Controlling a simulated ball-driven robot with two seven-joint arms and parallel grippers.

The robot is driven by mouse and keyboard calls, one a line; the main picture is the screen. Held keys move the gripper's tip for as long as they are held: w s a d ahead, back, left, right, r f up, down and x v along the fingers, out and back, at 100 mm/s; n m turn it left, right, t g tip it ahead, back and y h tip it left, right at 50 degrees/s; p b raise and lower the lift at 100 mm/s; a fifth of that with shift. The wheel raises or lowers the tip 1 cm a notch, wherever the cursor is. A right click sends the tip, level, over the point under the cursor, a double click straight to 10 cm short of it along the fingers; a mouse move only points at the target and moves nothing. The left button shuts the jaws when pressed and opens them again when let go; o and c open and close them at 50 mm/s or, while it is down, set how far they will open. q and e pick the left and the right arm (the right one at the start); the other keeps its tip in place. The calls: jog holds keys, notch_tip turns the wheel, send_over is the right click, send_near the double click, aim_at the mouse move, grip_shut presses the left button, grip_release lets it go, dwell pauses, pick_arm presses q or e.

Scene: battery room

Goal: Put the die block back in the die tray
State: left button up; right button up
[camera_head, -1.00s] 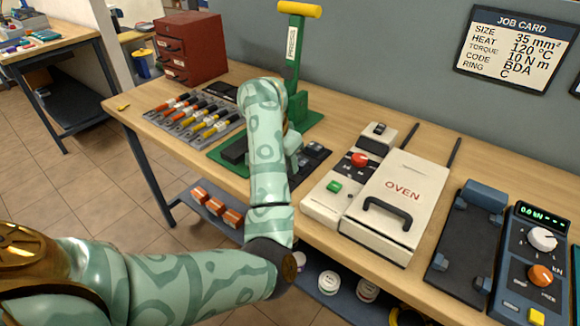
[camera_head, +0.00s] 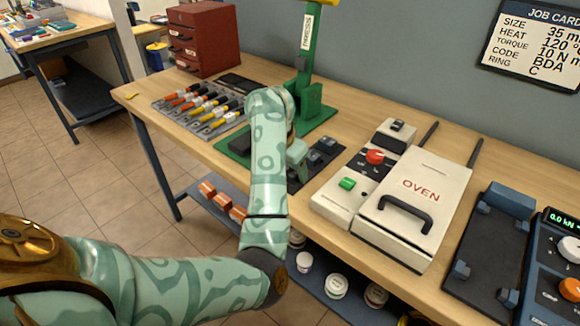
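The die tray (camera_head: 327,148) is a dark tray with small dark blocks in it, on the bench between the green press and the oven. My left arm reaches over the bench, and its pale green gripper (camera_head: 299,168) points down at the tray's near left side. The forearm and wrist hide the fingertips, so I cannot tell whether it is open or holds a die block. I cannot make out a separate die block with certainty. My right gripper is not in view.
The green press (camera_head: 307,70) stands behind my wrist. A rack of colour-handled tools (camera_head: 205,108) lies to the left, before a red drawer cabinet (camera_head: 204,40). The white oven (camera_head: 415,205) stands close on the right. A lower shelf (camera_head: 325,280) holds tubs and orange boxes.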

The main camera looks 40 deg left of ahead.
pick_arm(q)
jog(key=shift+r, duration=0.15)
jog(key=p+v, duration=0.8)
jog(key=v, duration=0.4)
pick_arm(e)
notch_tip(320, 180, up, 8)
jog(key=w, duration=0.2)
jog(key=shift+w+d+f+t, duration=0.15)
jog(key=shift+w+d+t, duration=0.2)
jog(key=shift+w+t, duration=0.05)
